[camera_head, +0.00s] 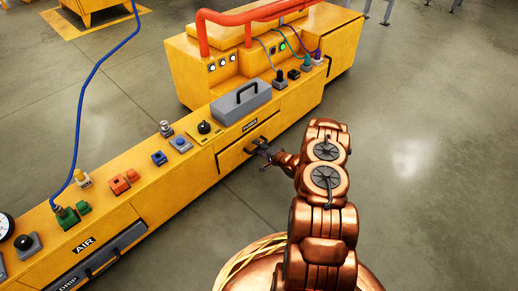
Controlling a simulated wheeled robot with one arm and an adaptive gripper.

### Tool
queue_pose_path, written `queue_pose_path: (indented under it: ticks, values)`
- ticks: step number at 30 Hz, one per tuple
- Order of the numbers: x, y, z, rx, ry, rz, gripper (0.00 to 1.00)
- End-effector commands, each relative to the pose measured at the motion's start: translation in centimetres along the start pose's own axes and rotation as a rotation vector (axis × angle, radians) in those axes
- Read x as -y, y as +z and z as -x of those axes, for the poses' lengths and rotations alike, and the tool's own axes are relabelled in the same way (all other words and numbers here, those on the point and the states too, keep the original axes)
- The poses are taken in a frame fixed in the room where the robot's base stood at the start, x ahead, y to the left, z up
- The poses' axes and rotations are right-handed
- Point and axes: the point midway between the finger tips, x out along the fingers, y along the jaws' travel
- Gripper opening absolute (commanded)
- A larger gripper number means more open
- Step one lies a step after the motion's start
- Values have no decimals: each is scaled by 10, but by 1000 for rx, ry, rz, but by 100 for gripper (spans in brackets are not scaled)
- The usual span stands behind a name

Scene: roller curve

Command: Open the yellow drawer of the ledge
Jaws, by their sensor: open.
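The yellow drawer (235,157) is in the front face of the long yellow ledge (150,200), below a small dark label and a grey box. Its front looks flush with the ledge. A dark bar handle (273,124) runs along it, partly hidden by my gripper. My gripper (258,147) is open, at the drawer's front by the handle. I cannot tell whether its fingers touch the handle or straddle it. My copper arm reaches in from the lower right.
A grey toolbox-like box (241,103) with a handle stands on the ledge. A grey drawer (100,258) is at the lower left. Knobs and buttons line the ledge top. A red pipe (240,17) and a blue hose (90,80) rise above. The floor to the right is clear.

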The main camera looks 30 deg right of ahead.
Motion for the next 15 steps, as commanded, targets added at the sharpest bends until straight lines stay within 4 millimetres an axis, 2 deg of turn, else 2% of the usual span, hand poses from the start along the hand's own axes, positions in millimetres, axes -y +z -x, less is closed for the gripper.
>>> queue_pose_path:
  ticks: [5,15]
  values:
    - [0,0,0,0,0,0,39]
    - [0,0,0,-1,0,0,4]
